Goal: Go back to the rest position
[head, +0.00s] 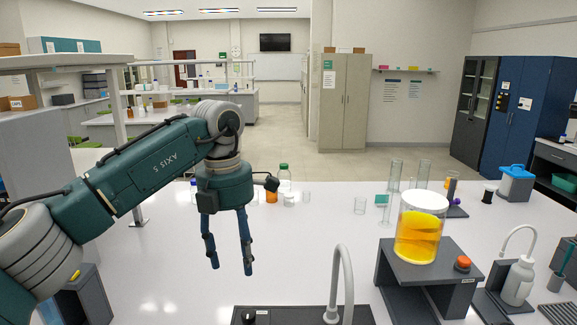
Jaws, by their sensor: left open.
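My left gripper (229,266) hangs from the left arm, pointing down above the white bench. Its two blue fingers are apart and nothing shows between them. My right gripper is not in view. A clear cylinder of yellow-orange liquid with a white lid (418,228) stands on a dark grey stand (432,274) to the right of the gripper and apart from it.
A curved grey tap (340,285) rises at the front centre of the white bench (290,248). A white wash bottle (518,280) stands at the right. Bottles and glassware, including a green-capped bottle (284,175), stand along the back.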

